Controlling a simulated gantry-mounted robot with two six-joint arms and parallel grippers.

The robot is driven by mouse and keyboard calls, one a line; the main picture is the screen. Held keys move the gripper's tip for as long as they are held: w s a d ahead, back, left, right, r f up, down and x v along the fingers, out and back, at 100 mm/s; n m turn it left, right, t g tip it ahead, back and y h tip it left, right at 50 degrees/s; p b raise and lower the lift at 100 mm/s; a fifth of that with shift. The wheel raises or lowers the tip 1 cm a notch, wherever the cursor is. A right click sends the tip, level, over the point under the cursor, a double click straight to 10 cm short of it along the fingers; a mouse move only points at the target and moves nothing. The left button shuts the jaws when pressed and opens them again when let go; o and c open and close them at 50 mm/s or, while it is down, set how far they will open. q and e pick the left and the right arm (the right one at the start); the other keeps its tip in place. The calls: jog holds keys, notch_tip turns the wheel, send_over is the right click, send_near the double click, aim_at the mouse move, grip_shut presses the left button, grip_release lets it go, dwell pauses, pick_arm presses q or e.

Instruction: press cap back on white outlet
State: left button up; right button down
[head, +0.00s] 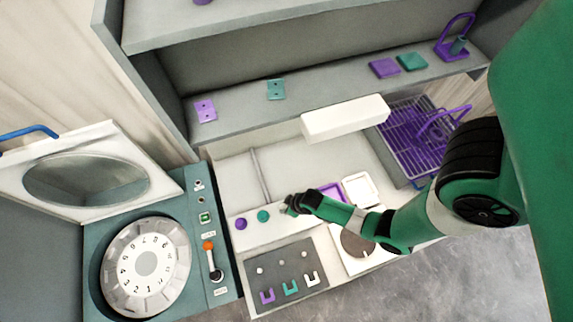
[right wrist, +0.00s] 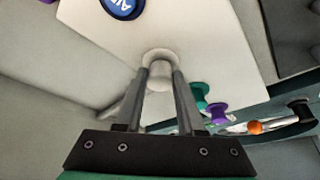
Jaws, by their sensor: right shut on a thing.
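My right gripper (head: 290,205) reaches in from the right in the head view, low over the white panel beside the teal knob. In the right wrist view its two fingers (right wrist: 161,76) are shut on a round white cap (right wrist: 159,58). The cap stands at the face of the white panel (right wrist: 205,40), over the white outlet's place. Whether it is fully seated cannot be told, and the outlet itself is hidden. In the head view the gripper covers the cap. My left gripper is not in view.
The teal knob (head: 263,215) and purple knob (head: 241,223) stand left of the gripper. A blue button (right wrist: 122,5) is on the panel. A grey board (head: 277,272) with several coloured clips lies in front.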

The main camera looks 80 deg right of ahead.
jog(key=shift+c, duration=2.2)
grip_release()
jog(key=d+p+v, duration=0.1)
jog(key=p+v, duration=0.2)
jog(key=v, duration=0.4)
jog(key=shift+a+r, duration=0.25)
jog(key=shift+a, duration=0.3)
jog(key=shift+s, duration=0.1)
